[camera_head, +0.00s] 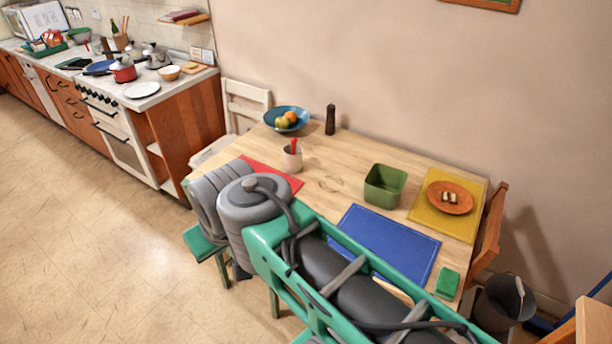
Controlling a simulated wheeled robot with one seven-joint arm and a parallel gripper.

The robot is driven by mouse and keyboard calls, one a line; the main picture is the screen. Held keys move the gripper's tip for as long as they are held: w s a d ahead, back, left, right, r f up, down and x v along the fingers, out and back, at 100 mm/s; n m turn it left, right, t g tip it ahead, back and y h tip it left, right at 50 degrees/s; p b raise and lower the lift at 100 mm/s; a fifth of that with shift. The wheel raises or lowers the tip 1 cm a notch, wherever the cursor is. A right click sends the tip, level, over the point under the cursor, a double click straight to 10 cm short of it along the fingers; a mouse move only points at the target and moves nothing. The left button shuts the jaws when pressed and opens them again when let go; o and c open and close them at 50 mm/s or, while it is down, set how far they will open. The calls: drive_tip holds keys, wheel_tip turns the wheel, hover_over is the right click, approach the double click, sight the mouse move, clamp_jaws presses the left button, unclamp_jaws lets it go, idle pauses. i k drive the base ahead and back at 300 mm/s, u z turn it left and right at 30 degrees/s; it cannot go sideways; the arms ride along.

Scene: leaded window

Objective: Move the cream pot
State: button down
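The cream pot (292,160) stands upright on the wooden table, near the edge of a red placemat (258,170). It is small and pale, and a red item sticks up out of its top. My arm reaches across the lower middle of the view, in front of the table. Its grey joint is a little in front of and to the left of the cream pot, and I see no contact between them. My gripper's fingers do not show.
The table (325,180) also bears a blue fruit bowl (286,119), a dark pepper mill (330,119), a green square bowl (384,186), a blue placemat (390,240) and an orange plate (450,198). Chairs stand around it. Floor (90,220) is clear at left.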

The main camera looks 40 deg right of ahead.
sight(293, 163)
drive_tip(key=z, duration=0.5)
drive_tip(key=i, duration=1.05)
drive_tip(key=u, duration=0.45)
